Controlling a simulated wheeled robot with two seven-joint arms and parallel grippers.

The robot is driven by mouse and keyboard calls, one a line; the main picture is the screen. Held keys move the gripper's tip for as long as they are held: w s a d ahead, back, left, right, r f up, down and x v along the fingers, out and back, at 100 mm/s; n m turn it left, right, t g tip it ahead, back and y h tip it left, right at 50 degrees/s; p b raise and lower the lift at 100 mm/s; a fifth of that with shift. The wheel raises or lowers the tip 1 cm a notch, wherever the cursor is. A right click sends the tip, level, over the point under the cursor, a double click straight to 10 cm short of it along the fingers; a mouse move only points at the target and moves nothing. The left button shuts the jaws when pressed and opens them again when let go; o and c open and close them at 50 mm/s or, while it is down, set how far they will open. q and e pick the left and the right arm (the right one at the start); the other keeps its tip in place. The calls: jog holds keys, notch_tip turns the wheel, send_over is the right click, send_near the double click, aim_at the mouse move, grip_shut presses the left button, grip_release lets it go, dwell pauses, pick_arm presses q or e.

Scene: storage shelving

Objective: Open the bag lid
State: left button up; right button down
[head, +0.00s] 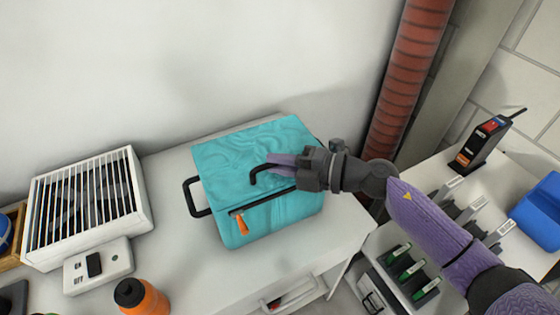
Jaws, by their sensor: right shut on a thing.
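A teal bag (270,222) sits on the white surface against the wall. Its lid (240,150) lies over the top and looks closed. A black side handle (191,197) sticks out at its left, and an orange zipper pull (242,225) hangs at the front. My right gripper (272,170) reaches in from the right over the lid and is shut on the black lid handle (256,177) near the lid's front edge. The fingers hide part of the handle. My left gripper is not in view.
A white slatted box (137,192) and an ON/OFF switch panel (118,262) stand left of the bag. An orange bottle (150,298) is at the front left. A red pipe (408,80) rises behind my right arm. A black handheld device (476,147) stands on the right-hand surface.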

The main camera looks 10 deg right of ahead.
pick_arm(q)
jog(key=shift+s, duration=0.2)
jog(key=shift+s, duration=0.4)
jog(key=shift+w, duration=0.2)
